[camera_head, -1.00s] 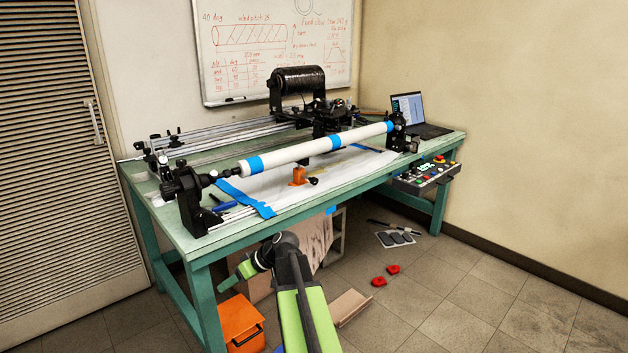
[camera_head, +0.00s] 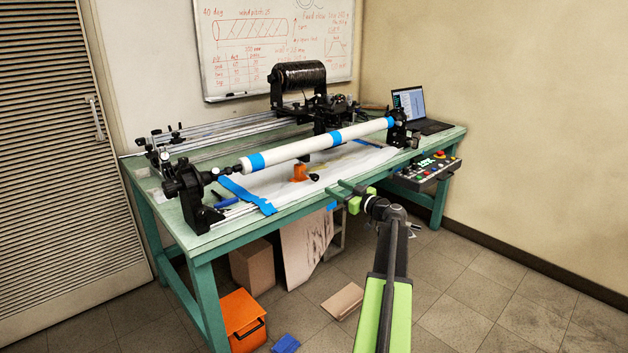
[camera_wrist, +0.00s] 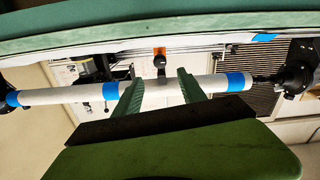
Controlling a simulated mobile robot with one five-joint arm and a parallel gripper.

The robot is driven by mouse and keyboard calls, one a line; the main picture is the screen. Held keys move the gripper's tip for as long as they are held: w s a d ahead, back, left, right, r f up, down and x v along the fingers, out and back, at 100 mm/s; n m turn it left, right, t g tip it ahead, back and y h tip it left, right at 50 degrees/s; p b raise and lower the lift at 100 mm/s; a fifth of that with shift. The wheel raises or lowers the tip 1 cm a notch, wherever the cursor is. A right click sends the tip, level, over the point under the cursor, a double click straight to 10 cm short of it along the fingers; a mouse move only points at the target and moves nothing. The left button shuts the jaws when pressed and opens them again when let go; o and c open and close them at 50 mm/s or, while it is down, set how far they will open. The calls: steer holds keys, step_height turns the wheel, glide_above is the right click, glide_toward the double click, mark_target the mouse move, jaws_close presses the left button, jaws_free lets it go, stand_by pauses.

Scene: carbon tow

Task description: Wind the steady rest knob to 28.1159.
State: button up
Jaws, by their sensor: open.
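The steady rest (camera_head: 299,174) is a small orange block on the bench under the white tube (camera_head: 300,148). Its black knob (camera_head: 314,177) sticks out toward the front. My gripper (camera_head: 343,191) is open and empty at the bench's front edge, to the right of the knob and apart from it. In the wrist view, the orange steady rest (camera_wrist: 159,50) and its dark knob (camera_wrist: 160,62) appear beyond my open fingers (camera_wrist: 158,76), in line with the gap between them. The knob's marking or reading is too small to see.
The green bench (camera_head: 240,232) has its front edge close to my gripper. A black headstock (camera_head: 190,195) stands at the tube's left end. A control panel (camera_head: 428,172) hangs at the front right. A laptop (camera_head: 415,108) stands at the back right. Floor in front is mostly open.

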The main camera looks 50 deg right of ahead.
mark_target(317, 178)
steer(key=w, duration=1.1)
steer(key=shift+w+d, duration=0.35)
steer(key=shift+d, duration=0.05)
